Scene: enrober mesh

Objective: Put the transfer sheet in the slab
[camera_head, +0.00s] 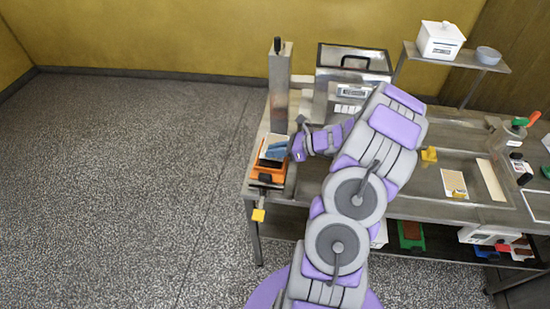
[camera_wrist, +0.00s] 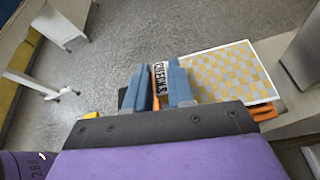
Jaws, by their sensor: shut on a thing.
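The transfer sheet (camera_wrist: 232,72), with a gold-and-white check and a pale border, lies to the right of my gripper (camera_wrist: 161,85) in the wrist view. My gripper's blue fingers are shut on a small black-and-white lettered piece (camera_wrist: 160,72) beside the sheet; whether it is the sheet's tab is unclear. In the head view my gripper (camera_head: 276,149) is over an orange frame (camera_head: 267,173) at the bench's left end. Orange edges (camera_wrist: 264,113) show below the sheet in the wrist view. The slab cannot be told apart with certainty; my gripper hides part of this area.
A tall metal column (camera_head: 279,80) stands just behind the orange frame, and a metal machine (camera_head: 352,65) to its right. A pale sheet (camera_head: 453,181) and a long strip (camera_head: 491,180) lie farther right on the bench (camera_head: 420,205). Open floor (camera_head: 130,180) lies left.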

